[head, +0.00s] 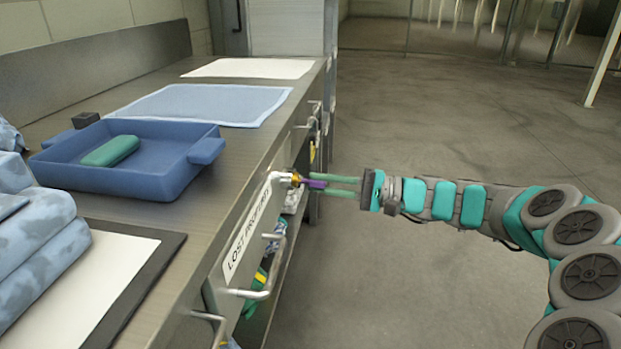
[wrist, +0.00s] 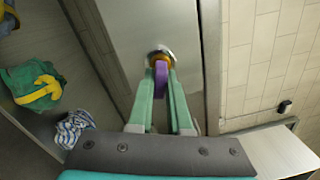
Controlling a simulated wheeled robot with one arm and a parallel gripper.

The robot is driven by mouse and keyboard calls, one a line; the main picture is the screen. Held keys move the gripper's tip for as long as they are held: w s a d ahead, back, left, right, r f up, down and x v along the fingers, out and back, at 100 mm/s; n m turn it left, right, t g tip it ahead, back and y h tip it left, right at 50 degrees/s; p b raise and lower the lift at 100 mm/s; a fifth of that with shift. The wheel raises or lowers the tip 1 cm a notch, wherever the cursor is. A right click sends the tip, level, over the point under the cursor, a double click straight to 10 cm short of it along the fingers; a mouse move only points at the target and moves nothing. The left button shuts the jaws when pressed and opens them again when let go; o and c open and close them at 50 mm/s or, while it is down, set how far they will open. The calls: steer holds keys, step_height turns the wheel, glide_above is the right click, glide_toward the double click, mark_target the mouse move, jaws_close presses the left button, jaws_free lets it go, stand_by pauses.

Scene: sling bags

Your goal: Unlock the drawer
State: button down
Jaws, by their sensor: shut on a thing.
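The drawer front (head: 232,290) under the steel counter bears a "LOST PROPERTY" label (head: 247,228) and a bar handle (head: 262,294). A brass lock (head: 295,178) sits near its far end; the lock also shows in the wrist view (wrist: 161,56). My gripper (head: 322,186) is shut on a purple key (head: 314,184), with its green fingers on either side of the key's head (wrist: 161,76). The key lines up with the lock and appears to touch it. How deep its shaft goes is hidden.
A blue tray (head: 120,180) with a green case (head: 111,151) stands on the counter (head: 240,150). Folded blue cloths (head: 35,250) lie at left. Green and yellow cloth items (wrist: 35,85) lie below the counter. The floor (head: 450,120) at right is clear.

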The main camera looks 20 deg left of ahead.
steer(key=shift+r+m+p, duration=0.1)
steer(key=shift+m+p, duration=0.4)
steer(key=shift+p, duration=0.7)
steer(key=shift+m+p, duration=0.55)
steer(key=shift+m, duration=0.85)
steer(key=shift+m, duration=0.4)
steer(key=m, duration=0.3)
